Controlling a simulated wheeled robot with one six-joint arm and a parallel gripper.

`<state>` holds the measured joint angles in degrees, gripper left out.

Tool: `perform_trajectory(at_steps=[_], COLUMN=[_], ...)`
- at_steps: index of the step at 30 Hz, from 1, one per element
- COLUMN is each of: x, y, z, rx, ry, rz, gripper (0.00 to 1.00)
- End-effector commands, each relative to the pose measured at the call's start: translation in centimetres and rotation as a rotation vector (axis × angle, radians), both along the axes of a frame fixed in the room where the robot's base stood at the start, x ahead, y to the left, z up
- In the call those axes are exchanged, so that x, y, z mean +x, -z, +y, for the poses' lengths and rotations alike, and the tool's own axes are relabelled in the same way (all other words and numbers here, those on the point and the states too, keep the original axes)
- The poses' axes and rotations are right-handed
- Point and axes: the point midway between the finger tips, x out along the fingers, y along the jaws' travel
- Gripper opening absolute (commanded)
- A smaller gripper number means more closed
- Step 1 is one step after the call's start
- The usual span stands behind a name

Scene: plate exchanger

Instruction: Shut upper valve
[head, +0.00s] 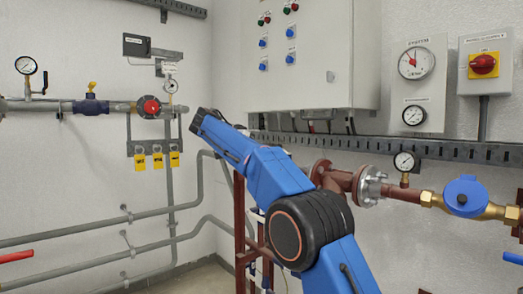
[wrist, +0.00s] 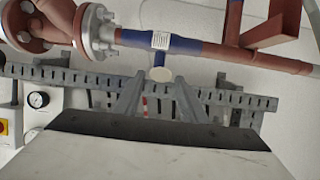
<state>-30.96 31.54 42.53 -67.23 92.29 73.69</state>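My gripper (wrist: 160,76) shows in the wrist view with its two grey fingers apart. A blue fitting (wrist: 175,43) with a white label sits on a red-brown pipe just beyond the fingertips. A pale round end (wrist: 161,74) below the fitting appears in the gap between the fingers; I cannot tell whether they touch it. I cannot tell for sure whether this fitting is the upper valve. In the head view my blue arm reaches up and left, and the finger gap cannot be made out there.
A flange (head: 371,186) on the red-brown pipe, a gauge (head: 404,162) and a blue round device (head: 465,196) stand right of my arm. A grey control cabinet (head: 312,60) hangs above. A slotted rail (wrist: 60,77) runs behind the fingers. Grey pipes line the left wall.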

Motion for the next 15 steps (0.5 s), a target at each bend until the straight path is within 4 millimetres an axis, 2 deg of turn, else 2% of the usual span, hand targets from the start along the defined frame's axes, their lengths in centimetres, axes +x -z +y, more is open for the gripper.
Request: perform_trajectory(at_steps=[8,15], x=[-0.6,-2.9], y=[-0.5,-2.1], z=[1.0,4.3], rx=[0.0,0.0], ry=[-0.002,-0.002], rz=[-0.001,-0.002], gripper=[0.38,0.38])
